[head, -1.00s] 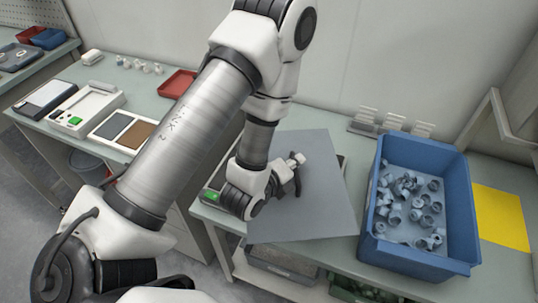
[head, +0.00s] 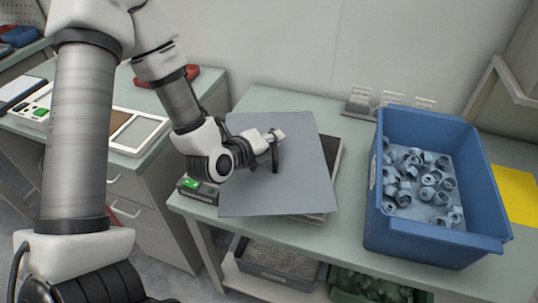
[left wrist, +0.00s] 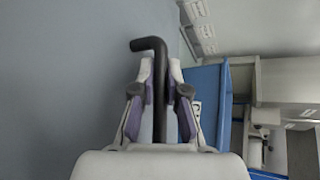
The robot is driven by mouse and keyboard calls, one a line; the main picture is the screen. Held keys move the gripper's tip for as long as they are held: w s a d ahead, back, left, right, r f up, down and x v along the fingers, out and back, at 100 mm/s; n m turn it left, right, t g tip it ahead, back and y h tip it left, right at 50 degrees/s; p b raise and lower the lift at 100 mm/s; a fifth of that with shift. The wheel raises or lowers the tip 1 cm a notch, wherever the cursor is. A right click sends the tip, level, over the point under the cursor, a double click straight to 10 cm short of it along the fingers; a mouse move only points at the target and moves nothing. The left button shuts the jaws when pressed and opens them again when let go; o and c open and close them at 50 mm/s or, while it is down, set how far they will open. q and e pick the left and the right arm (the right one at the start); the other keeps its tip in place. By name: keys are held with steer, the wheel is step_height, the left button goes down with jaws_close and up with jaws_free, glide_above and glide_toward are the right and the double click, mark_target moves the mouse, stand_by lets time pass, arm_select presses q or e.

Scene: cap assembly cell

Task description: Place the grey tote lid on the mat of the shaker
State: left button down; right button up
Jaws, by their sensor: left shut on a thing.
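The grey tote lid (head: 300,180) is a flat, thin sheet with a bent black handle (head: 276,160). My left gripper (head: 274,138) is shut on this handle. In the left wrist view the handle (left wrist: 160,100) stands between the two fingers, and the lid (left wrist: 70,80) fills the left side. The lid lies over the shaker (head: 200,192), whose green display shows at the left front. The shaker's right and front edges show past the lid. Its mat is hidden under the lid. I cannot tell whether the lid touches it. My right gripper is not in view.
A blue tote (head: 440,235) with several grey caps stands right of the lid, with a narrow strip of bench between. A yellow sheet (head: 515,193) lies beyond it. Crates (head: 280,262) sit on the shelf below.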

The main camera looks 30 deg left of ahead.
arm_select(q)
steer(key=shift+w+a+r+p, duration=0.15)
steer(key=shift+w+a+p, duration=0.65)
steer(key=shift+p, duration=0.25)
steer(key=shift+w+a+f, duration=0.2)
steer(key=shift+w+a, duration=0.35)
steer(key=shift+a, duration=0.05)
steer(key=shift+w+a+f, duration=0.2)
steer(key=shift+w+a, duration=0.3)
steer(key=shift+a, duration=0.05)
step_height(320, 180, down, 3)
steer(key=shift+f+b, duration=0.2)
steer(key=shift+b, duration=0.1)
steer(key=shift+w+f, duration=0.1)
steer(key=shift+w, duration=0.05)
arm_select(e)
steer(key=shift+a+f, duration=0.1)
arm_select(q)
steer(key=shift+f, duration=0.1)
steer(key=c, duration=1.2)
jaws_free()
